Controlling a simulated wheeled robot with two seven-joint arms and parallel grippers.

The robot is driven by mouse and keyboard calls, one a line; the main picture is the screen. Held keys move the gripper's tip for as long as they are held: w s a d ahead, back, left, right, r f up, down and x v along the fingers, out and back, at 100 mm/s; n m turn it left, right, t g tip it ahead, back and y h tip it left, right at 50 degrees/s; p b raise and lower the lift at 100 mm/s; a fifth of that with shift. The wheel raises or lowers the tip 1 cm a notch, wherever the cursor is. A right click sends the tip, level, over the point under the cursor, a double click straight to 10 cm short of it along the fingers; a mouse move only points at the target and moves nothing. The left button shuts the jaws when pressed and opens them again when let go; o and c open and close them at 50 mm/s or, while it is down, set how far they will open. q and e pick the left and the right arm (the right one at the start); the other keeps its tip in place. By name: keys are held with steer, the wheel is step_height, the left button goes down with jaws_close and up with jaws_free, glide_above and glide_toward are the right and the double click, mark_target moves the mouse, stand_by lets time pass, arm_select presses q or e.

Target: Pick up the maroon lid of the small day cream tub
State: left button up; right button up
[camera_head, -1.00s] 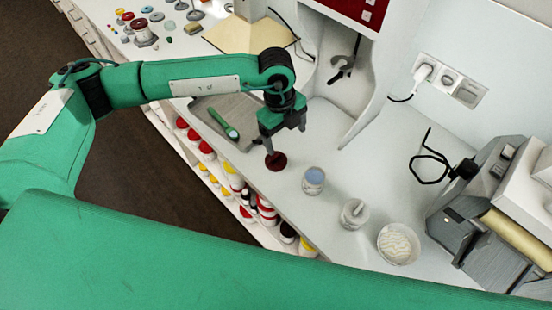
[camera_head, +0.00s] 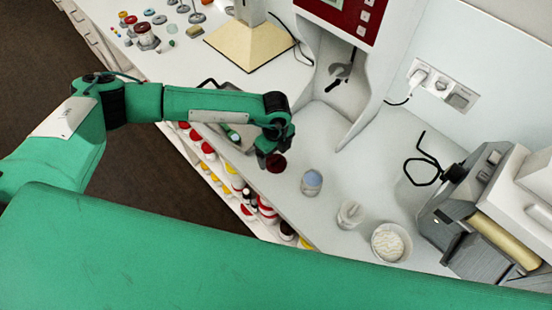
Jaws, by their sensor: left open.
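The maroon lid (camera_head: 277,163) lies on the white worktop near its front edge, a small dark red disc partly covered by my left gripper. My left gripper (camera_head: 268,160) is open and low, pointing down right at the lid's left side. Whether its fingers touch the lid cannot be told. A small tub with a bluish top (camera_head: 312,180) stands upright on the worktop to the right of the lid. My right gripper does not show.
A small pale container (camera_head: 349,214) and a bowl of white stuff (camera_head: 391,242) stand further right. A grey tray with a green tool (camera_head: 233,135) is behind my forearm. A grey machine (camera_head: 480,210) stands at the right. Shelves of jars lie below the front edge.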

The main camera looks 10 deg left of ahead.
mark_target(276, 159)
arm_select(q)
step_height(276, 159, down, 3)
steer(key=shift+s+d+r+p, duration=0.1)
steer(key=shift+s+d+p, duration=0.05)
steer(key=shift+p, duration=0.55)
steer(key=shift+f, duration=0.3)
steer(key=c, duration=1)
steer(key=shift+c, duration=0.2)
